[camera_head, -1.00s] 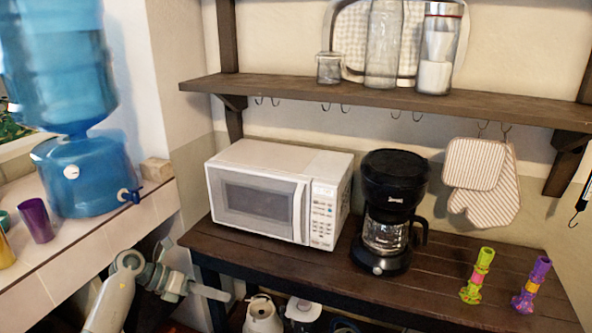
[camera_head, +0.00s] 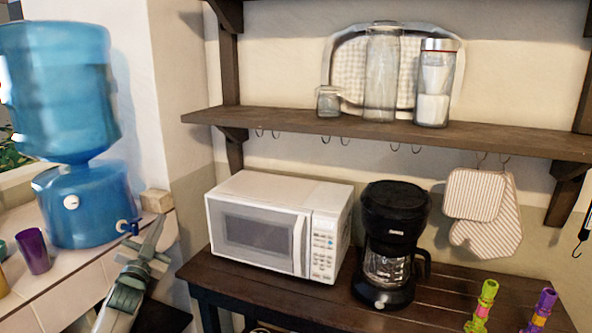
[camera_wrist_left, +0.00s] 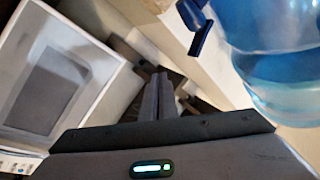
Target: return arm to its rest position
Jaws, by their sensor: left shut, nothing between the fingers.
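My left gripper (camera_head: 154,228) is raised in front of the tiled counter's corner, in the gap between the blue water dispenser and the microwave, pointing upward. Its fingers are together and hold nothing. In the left wrist view the two closed fingers (camera_wrist_left: 160,82) point away from the camera, with the dispenser's tap to their right and the microwave to their left. No contact with either shows. My right gripper is in neither view.
The blue water dispenser (camera_head: 85,205) and a purple cup (camera_head: 33,251) stand on the tiled counter at left. The white microwave (camera_head: 262,226) and black coffee maker (camera_head: 388,240) stand on the dark table. A wooden shelf (camera_head: 270,124) with jars runs above.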

